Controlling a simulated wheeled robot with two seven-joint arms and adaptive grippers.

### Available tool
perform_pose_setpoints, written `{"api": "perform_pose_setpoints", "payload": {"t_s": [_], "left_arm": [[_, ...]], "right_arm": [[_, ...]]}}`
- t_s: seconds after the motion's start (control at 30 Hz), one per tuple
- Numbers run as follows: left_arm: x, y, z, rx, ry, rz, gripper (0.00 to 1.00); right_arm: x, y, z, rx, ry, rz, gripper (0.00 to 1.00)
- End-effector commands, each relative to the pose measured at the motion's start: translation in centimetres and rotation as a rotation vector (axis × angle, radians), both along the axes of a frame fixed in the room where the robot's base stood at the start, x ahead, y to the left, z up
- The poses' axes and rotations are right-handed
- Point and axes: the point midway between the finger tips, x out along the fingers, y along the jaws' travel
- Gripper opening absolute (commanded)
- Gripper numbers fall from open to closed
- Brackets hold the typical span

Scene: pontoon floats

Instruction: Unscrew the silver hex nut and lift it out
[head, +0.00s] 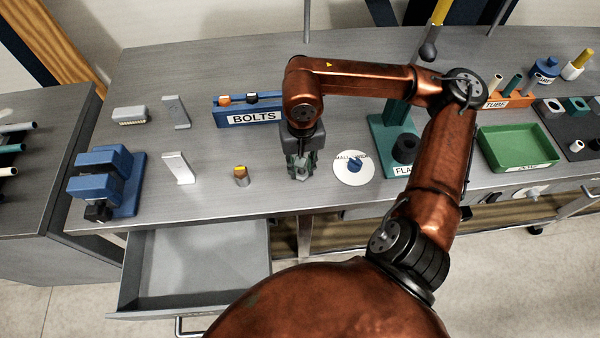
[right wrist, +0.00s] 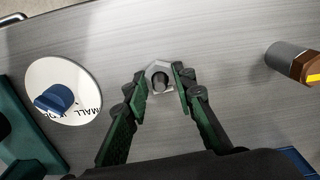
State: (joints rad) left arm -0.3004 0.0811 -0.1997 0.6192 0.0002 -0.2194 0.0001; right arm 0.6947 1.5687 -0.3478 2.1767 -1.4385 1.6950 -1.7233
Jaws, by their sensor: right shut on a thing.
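The silver hex nut (right wrist: 157,67) shows in the right wrist view between my right fingertips, with a dark round centre that may be a bolt end or the hole. My right gripper (right wrist: 160,82) is shut on the nut, one green finger on each side. In the head view my right gripper (head: 299,172) points down at the table, right of the middle of the bench's left half, and hides the nut. I cannot tell whether the nut is clear of what is below it. My left gripper is not in view.
A white disc (head: 351,178) with a blue knob lies just right of the gripper. The blue BOLTS rack (head: 233,119) is behind. A blue vise (head: 110,178) stands far left. An open drawer (head: 195,270) is below.

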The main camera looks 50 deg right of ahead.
Motion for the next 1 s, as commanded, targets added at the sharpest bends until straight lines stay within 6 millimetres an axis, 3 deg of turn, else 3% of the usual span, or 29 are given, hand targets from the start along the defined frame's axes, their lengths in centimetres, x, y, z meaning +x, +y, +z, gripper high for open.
{"api": "perform_pose_setpoints", "payload": {"t_s": [0.03,0.07,0.27,0.63,1.0], "left_arm": [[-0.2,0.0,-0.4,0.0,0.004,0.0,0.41],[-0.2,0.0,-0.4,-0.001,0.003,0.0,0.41],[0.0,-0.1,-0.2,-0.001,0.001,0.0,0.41],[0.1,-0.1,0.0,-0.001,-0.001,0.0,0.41],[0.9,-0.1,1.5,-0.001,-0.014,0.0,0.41]], "right_arm": [[0.1,-0.1,-0.2,-0.002,0.0,0.068,0.03],[0.0,-0.1,-0.2,-0.002,0.001,0.091,0.25],[0.0,0.0,0.1,-0.001,0.0,0.081,0.38],[0.0,0.0,0.5,0.0,-0.001,0.079,0.38],[0.0,0.0,4.0,0.001,-0.003,0.079,0.38]]}}
